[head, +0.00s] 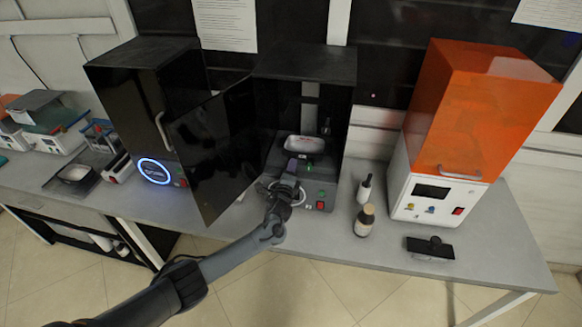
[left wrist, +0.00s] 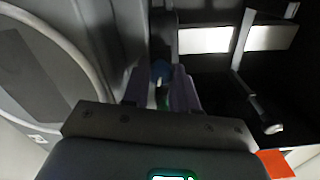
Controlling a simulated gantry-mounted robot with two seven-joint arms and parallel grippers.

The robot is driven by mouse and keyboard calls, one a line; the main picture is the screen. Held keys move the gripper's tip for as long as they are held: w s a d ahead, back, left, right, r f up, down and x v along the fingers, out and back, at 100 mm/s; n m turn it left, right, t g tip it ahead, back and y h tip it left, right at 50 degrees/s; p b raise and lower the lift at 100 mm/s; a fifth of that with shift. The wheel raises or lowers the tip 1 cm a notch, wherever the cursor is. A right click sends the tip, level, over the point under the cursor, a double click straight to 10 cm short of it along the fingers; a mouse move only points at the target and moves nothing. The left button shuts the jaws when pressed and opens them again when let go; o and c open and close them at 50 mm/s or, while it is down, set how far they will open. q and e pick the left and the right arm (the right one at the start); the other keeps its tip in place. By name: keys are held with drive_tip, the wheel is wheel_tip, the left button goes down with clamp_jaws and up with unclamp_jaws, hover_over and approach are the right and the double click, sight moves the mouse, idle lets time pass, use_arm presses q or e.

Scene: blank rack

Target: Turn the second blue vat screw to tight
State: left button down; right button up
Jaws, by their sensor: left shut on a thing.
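My left gripper (head: 293,166) reaches into the open black printer (head: 308,66) at the front of its platform. In the left wrist view, my left gripper (left wrist: 157,92) has its two fingers on either side of a small blue screw (left wrist: 161,69), shut on it. The fingers hide part of the screw. In the head view the screw cannot be made out behind the gripper. A pale vat tray (head: 304,144) lies inside the printer, just behind the gripper. Whether the screw is tight cannot be seen. My right gripper is not in view.
The black printer door (head: 215,150) stands swung open to the left of my arm. A closed black printer (head: 140,95) is further left. An orange-hooded printer (head: 475,105) is at right.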

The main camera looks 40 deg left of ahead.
use_arm(q)
drive_tip(key=m+p, duration=0.1)
drive_tip(key=m, duration=0.3)
drive_tip(key=shift+r+m, duration=0.1)
drive_tip(key=shift+m, duration=0.2)
drive_tip(key=m+p, duration=0.1)
drive_tip(key=m, duration=0.2)
drive_tip(key=shift+m, duration=0.4)
drive_tip(key=m, duration=0.4)
drive_tip(key=shift+a+p, duration=0.1)
drive_tip(key=shift+p, duration=0.3)
drive_tip(key=shift+m, duration=1.4)
drive_tip(key=shift+s+p, duration=0.1)
drive_tip(key=shift+p, duration=0.2)
drive_tip(key=shift+f, duration=0.2)
drive_tip(key=c, duration=0.9)
unclamp_jaws()
